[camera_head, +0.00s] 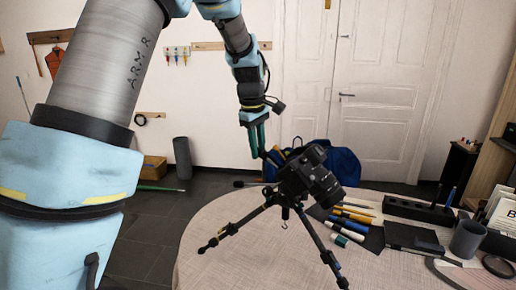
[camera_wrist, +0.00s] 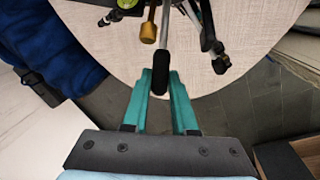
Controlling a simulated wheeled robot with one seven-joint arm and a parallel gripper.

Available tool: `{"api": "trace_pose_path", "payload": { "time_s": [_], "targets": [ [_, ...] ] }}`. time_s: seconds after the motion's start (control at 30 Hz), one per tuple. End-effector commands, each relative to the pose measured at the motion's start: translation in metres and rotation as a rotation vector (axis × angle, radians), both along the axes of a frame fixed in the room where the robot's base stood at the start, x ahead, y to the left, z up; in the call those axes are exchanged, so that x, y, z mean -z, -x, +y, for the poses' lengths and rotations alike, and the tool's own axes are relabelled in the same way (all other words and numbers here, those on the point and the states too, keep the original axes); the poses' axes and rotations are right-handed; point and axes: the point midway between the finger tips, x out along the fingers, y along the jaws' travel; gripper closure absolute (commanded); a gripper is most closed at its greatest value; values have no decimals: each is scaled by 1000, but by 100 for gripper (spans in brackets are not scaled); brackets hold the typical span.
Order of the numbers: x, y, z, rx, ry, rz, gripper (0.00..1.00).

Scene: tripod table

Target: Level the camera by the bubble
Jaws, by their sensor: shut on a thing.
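A black camera (camera_head: 318,182) sits on a tripod (camera_head: 240,224) on the round table, clearly tilted with its lens side down to the right. My gripper (camera_head: 262,154) is at the upper left of the tripod head, its teal fingers pointing down. In the wrist view my gripper (camera_wrist: 164,76) is shut on the black grip of the pan handle (camera_wrist: 160,62). A brass knob (camera_wrist: 149,30) is just beyond the grip. A yellow-green round part, perhaps the bubble level (camera_wrist: 127,4), is cut off by the top edge; the bubble's position cannot be read.
The round table (camera_head: 215,252) has pens and markers (camera_head: 350,222), a black notebook (camera_head: 412,238), a grey cup (camera_head: 467,238) and a black holder (camera_head: 418,210) to the right of the tripod. A blue bag (camera_head: 343,163) is behind the table. The table's left part is mostly clear.

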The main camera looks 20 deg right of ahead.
Motion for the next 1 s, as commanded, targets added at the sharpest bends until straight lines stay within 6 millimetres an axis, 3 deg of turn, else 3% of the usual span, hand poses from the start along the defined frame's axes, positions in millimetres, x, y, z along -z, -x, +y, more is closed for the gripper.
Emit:
{"api": "trace_pose_path", "payload": {
  "time_s": [0.17, 1.0],
  "targets": [
    [0, 0, 0, 0, -1, 0, 100],
    [0, 0, 0, 0, -1, 0, 100]
  ]
}}
